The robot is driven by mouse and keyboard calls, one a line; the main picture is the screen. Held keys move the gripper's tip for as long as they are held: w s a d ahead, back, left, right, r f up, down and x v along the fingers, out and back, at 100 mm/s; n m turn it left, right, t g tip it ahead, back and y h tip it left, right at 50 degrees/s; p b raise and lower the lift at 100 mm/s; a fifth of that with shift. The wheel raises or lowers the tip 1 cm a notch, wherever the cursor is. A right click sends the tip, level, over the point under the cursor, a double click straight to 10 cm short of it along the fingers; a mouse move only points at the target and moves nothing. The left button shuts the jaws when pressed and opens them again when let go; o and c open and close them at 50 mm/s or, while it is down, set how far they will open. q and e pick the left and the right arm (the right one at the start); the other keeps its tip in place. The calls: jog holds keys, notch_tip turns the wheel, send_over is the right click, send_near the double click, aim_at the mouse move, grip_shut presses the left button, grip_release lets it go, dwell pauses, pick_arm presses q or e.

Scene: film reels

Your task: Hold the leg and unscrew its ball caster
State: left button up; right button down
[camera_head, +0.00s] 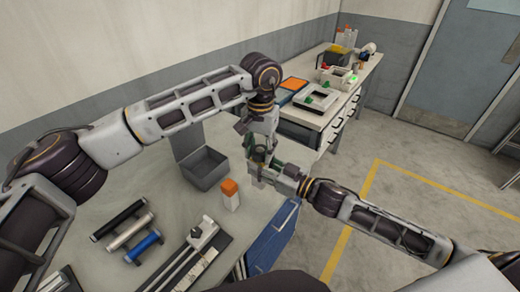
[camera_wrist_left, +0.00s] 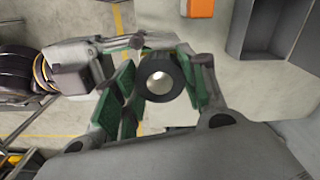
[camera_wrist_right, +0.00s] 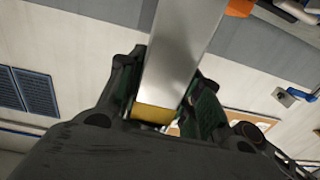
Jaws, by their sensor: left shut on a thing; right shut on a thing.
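My left gripper (camera_head: 264,150) comes down from above and is shut on the ball caster (camera_wrist_left: 161,80), a black ring around a bright silver ball. The caster is seen end-on between the green finger pads in the left wrist view. My right gripper (camera_head: 280,176) reaches in from the right, close below the left one, and is shut on the leg (camera_wrist_right: 183,50). The leg is a smooth silver bar with a gold band (camera_wrist_right: 152,115) at its end between the pads. In the head view the fingers mostly hide leg and caster. The joint between them is hidden.
Both grippers are above the workbench's right edge. Below left are an open grey bin (camera_head: 205,180) and a white block with an orange top (camera_head: 230,201). Black, silver and blue cylinders (camera_head: 143,246) and a rail fixture (camera_head: 195,255) lie nearer. A blue cabinet (camera_head: 271,240) is beneath.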

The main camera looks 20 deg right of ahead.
pick_arm(q)
jog(key=n, duration=1.2)
jog(key=shift+n, duration=0.4)
jog(key=n, duration=0.6)
jog(key=shift+r+n, duration=0.1)
jog(key=shift+n, duration=0.3)
jog(key=n, duration=1.3)
jog(key=shift+d, duration=0.1)
jog(key=n, duration=0.3)
jog(key=shift+r+n, duration=0.1)
jog(key=shift+n, duration=0.3)
jog(key=n, duration=0.3)
jog(key=shift+w+n, duration=0.1)
jog(key=shift+n, duration=0.2)
jog(key=n, duration=1.1)
